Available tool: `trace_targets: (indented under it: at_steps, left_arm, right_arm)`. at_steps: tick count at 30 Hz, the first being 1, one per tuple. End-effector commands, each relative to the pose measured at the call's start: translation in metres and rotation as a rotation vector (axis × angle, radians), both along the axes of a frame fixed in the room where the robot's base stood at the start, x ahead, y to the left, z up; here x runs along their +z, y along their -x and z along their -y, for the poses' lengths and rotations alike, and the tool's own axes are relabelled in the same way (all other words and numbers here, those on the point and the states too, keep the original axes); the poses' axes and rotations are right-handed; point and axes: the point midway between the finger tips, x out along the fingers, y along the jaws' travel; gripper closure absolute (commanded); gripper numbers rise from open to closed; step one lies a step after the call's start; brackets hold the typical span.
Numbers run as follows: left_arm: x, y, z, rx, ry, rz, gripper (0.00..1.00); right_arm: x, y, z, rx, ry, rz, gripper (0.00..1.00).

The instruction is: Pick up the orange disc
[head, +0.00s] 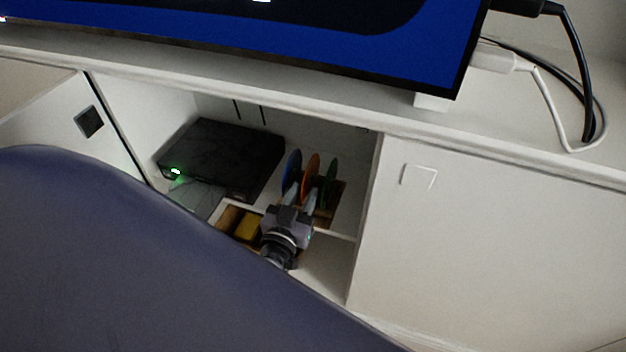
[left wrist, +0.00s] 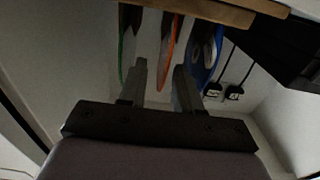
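The orange disc (head: 310,172) stands upright in a wooden rack (head: 329,212) inside the open cabinet, between a blue disc (head: 291,170) and a green disc (head: 331,174). My left gripper (head: 302,192) is in the cabinet in front of the discs. In the left wrist view its fingers are apart, and the near edge of the orange disc (left wrist: 169,58) lies between them, with a gap on each side. The blue disc (left wrist: 205,50) is beyond one finger and the green disc (left wrist: 124,45) beyond the other. My right gripper is in neither view.
A black box (head: 222,150) with a green light stands left of the rack. A lower compartment holds a yellow item (head: 248,227). The cabinet top (head: 330,98) carries a large screen (head: 300,40) and cables. A closed white door (head: 480,250) is at right.

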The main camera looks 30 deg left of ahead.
Motion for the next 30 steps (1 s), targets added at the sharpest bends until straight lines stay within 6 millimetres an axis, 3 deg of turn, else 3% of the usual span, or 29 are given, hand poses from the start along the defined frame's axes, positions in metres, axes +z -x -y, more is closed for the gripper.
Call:
trace_targets:
  at_steps: [4, 9, 18, 20, 21, 22, 30]
  left_arm:
    - [-0.003, -0.022, -0.01, 0.0, 0.0, 0.003, 0.67]
    - [-0.002, -0.039, -0.014, 0.0, 0.0, 0.002, 0.67]
    - [-0.001, -0.043, -0.015, -0.001, 0.0, 0.0, 0.67]
    - [-0.001, -0.043, -0.015, -0.001, 0.0, 0.0, 0.83]
    - [-0.001, -0.043, -0.015, -0.001, 0.0, 0.0, 0.96]
    - [-0.001, -0.043, -0.015, -0.001, 0.0, 0.0, 1.0]
    - [-0.001, -0.043, -0.015, -0.001, 0.001, 0.0, 1.0]
  right_arm:
    - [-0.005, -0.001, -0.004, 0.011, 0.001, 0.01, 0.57]
    - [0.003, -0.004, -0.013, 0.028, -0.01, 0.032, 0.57]
    - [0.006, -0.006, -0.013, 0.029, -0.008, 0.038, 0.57]
    - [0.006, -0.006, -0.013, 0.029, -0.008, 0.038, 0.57]
    - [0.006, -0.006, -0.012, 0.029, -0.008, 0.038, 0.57]
    - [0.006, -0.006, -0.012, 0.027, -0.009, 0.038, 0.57]
    - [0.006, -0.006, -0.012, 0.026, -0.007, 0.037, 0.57]
